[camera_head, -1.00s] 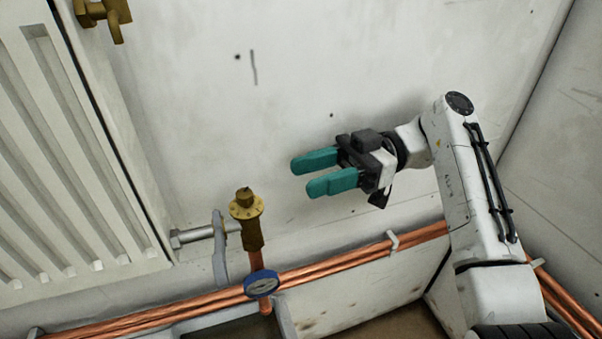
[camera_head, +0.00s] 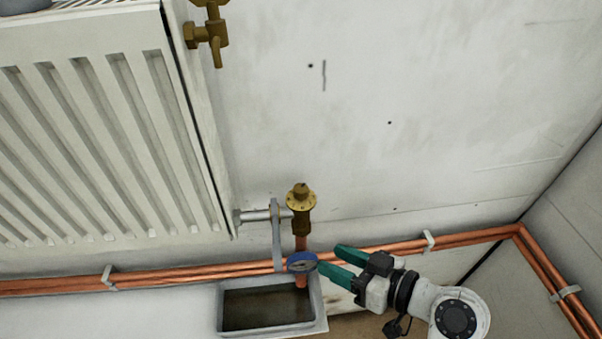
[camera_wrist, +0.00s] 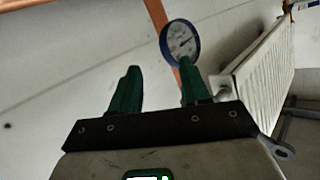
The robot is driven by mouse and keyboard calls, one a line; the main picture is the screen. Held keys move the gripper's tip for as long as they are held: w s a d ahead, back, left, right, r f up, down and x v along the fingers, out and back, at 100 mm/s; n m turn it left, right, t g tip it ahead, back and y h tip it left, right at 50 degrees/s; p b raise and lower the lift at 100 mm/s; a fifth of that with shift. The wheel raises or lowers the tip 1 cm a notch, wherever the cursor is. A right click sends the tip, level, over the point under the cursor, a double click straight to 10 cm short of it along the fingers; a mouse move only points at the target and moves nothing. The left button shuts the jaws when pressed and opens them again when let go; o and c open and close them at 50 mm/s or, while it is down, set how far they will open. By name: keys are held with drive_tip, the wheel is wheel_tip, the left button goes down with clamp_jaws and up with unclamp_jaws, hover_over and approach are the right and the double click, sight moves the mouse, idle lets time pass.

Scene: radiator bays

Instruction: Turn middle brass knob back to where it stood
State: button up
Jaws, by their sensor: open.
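A brass knob (camera_head: 301,197) with a round, marked collar tops the brass valve at the radiator's lower right corner in the head view. I cannot tell its turn angle. My gripper (camera_head: 331,259) is open and empty, below and right of the knob and apart from it. Its two green fingertips point left toward the blue-rimmed gauge (camera_head: 302,262) on the copper pipe under the valve. The wrist view shows the green fingers (camera_wrist: 160,82) spread, with the gauge (camera_wrist: 180,43) beyond the right finger; the knob is not clearly seen there.
A white radiator (camera_head: 110,140) fills the left, with a brass tap fitting (camera_head: 209,35) at its upper right. A grey lever (camera_head: 277,235) stands left of the valve. Copper pipes (camera_head: 380,248) run along the wall above a grey tray (camera_head: 222,318). The wall right of the valve is clear.

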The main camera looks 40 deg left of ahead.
drive_tip(key=s+r+t+p, duration=0.1)
drive_tip(key=r, duration=0.1)
drive_tip(key=s+r+t+y+p, duration=0.1)
drive_tip(key=r, duration=0.2)
drive_tip(key=s+r+p, duration=0.1)
drive_tip(key=r, duration=0.2)
drive_tip(key=shift+r+m+t+y, duration=0.1)
drive_tip(key=shift+m+t+y, duration=0.2)
drive_tip(key=shift+m+t, duration=0.1)
drive_tip(key=t+y+p, duration=0.1)
drive_tip(key=t+p, duration=0.2)
drive_tip(key=t, duration=0.1)
approach(306, 195)
drive_tip(key=shift+m, duration=0.4)
drive_tip(key=p+x, duration=0.1)
drive_tip(key=x, duration=1)
drive_tip(key=shift+s+a+r, duration=0.1)
drive_tip(key=shift+c, duration=0.3)
clamp_jaws()
drive_tip(key=shift+g+b, duration=0.5)
drive_tip(key=shift+b, duration=0.35)
